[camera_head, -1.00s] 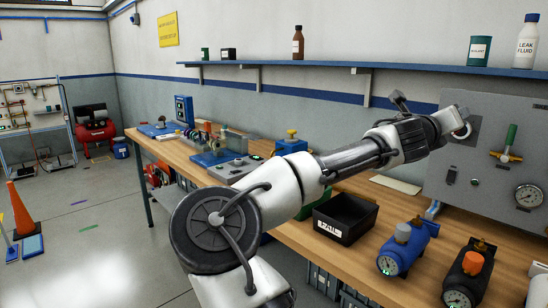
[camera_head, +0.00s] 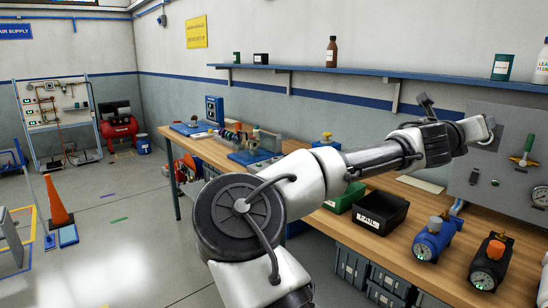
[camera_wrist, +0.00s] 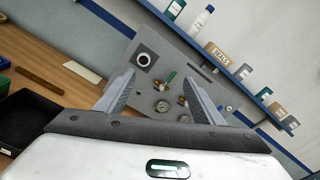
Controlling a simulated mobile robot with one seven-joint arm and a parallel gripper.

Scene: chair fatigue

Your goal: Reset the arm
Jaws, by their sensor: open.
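My arm reaches out over the wooden workbench (camera_head: 405,254) in the head view, its end near the grey gauge panel (camera_head: 480,190) at the right. In the wrist view my gripper (camera_wrist: 158,92) has its two fingers spread wide with nothing between them. The grey panel, with its gauges and a green-handled valve, shows beyond the fingers in the wrist view (camera_wrist: 180,62).
A black bin (camera_head: 380,212) and a green bin (camera_head: 344,200) stand on the bench below my arm. A blue gauge unit (camera_head: 432,240) and a black one (camera_head: 491,263) sit to the right. A blue shelf (camera_head: 385,75) holds bottles. Open floor lies left, with an orange cone (camera_head: 57,205).

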